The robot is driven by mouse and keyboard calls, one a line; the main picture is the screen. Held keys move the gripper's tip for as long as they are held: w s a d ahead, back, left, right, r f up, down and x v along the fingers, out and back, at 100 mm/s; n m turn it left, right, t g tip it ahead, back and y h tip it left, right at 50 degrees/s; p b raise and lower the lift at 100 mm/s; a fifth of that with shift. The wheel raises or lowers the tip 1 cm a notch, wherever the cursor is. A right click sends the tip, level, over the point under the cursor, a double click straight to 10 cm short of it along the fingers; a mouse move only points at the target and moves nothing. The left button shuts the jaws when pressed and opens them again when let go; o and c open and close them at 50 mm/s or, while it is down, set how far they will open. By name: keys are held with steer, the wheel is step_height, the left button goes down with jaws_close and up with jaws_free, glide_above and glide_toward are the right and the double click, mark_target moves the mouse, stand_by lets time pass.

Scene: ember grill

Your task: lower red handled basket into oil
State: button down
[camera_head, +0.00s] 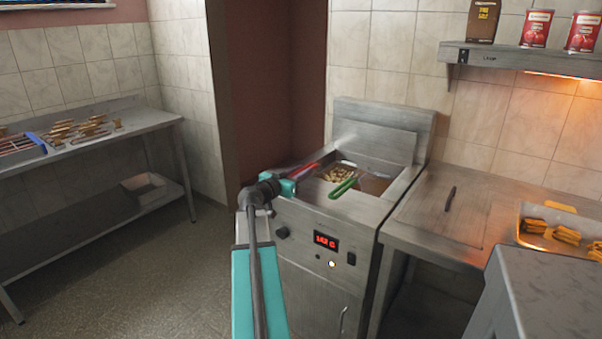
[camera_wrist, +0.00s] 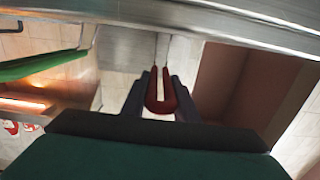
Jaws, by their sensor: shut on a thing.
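The deep fryer (camera_head: 378,211) stands in the middle of the head view, its vat open at the top. My gripper (camera_head: 304,168) reaches over its front left edge and is shut on the red handle (camera_head: 306,173). The wrist view shows the red handle (camera_wrist: 161,98) as a U-shaped loop between my two dark fingers (camera_wrist: 161,90), with thin metal rods running from it. Golden pieces of food (camera_head: 336,174) show in the vat area behind the handle. The red-handled basket's body is largely hidden, so I cannot tell its depth in the oil.
A green handle (camera_head: 343,188) sticks out over the fryer front just right of the red one; it also shows in the wrist view (camera_wrist: 45,65). A steel counter (camera_head: 440,215) with a food tray (camera_head: 527,210) is at right. A steel table (camera_head: 105,140) stands left.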

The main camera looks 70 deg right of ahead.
steer(key=shift+f+b, duration=0.6)
steer(key=shift+b, duration=0.45)
steer(key=c, duration=1.3)
jaws_free()
steer(key=shift+a, duration=0.15)
steer(key=b+v, duration=0.1)
steer(key=v, duration=1.2)
steer(key=shift+a+b, duration=0.3)
steer(key=shift+b, duration=0.1)
